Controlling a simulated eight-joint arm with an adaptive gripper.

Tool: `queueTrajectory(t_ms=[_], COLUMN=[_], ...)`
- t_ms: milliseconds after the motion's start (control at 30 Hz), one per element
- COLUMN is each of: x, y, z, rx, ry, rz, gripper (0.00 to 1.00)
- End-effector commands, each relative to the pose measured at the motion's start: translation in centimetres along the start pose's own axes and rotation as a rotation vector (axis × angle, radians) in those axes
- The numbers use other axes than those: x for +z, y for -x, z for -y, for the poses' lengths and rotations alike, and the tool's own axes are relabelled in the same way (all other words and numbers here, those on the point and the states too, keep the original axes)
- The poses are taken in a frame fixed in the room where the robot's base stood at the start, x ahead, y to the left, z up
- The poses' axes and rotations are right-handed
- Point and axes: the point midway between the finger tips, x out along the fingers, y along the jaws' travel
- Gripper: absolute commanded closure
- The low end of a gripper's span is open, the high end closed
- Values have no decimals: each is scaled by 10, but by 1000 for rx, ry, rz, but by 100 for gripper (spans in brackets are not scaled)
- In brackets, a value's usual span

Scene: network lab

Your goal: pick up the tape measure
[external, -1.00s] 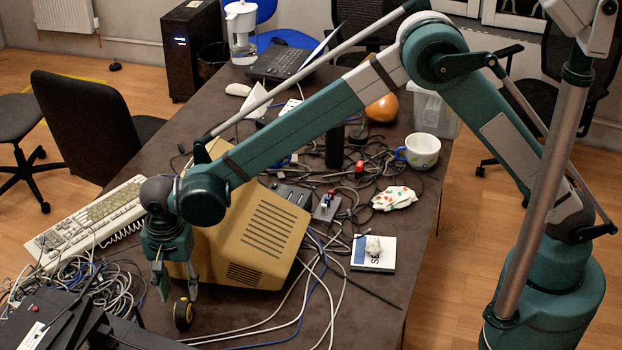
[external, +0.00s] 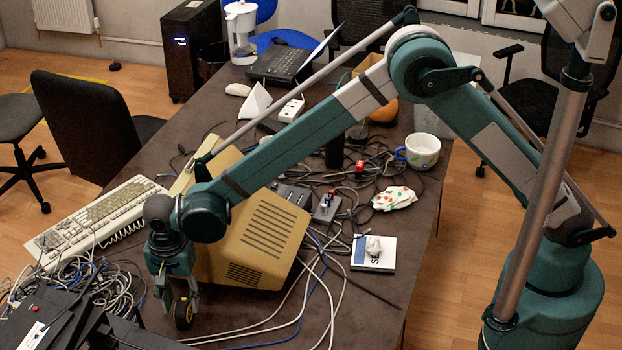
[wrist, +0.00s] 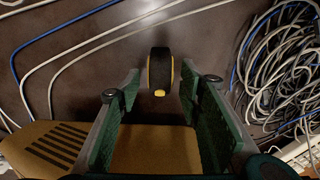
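The tape measure (external: 183,313), round and black with a yellow edge, stands on its rim on the dark table. My gripper (external: 178,300) is low over the table right at it. In the wrist view the tape measure (wrist: 160,72) stands upright just beyond and between the fingertips. My gripper (wrist: 160,88) is open there, with a finger on each side and a visible gap to the tape measure.
A beige monitor (external: 262,232) stands close beside my gripper. Tangled cables (external: 75,285) lie to the left, and loose cables (external: 325,285) run across the table to the right. A keyboard (external: 95,215) lies behind at the left. Bare table shows around the tape measure.

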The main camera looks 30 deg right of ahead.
Motion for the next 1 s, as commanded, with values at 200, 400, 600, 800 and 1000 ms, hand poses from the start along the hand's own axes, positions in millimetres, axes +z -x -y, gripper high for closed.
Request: queueTrajectory(t_ms=[200, 400, 600, 800, 1000], x=[0, 0, 0, 0, 0], y=[-21, -23, -23, -23, -23], z=[0, 0, 0, 0, 0], rx=[0, 0, 0, 0, 0], ry=[0, 0, 0, 0, 0], rz=[0, 0, 0, 0, 0], gripper=[63, 63, 63, 63, 87])
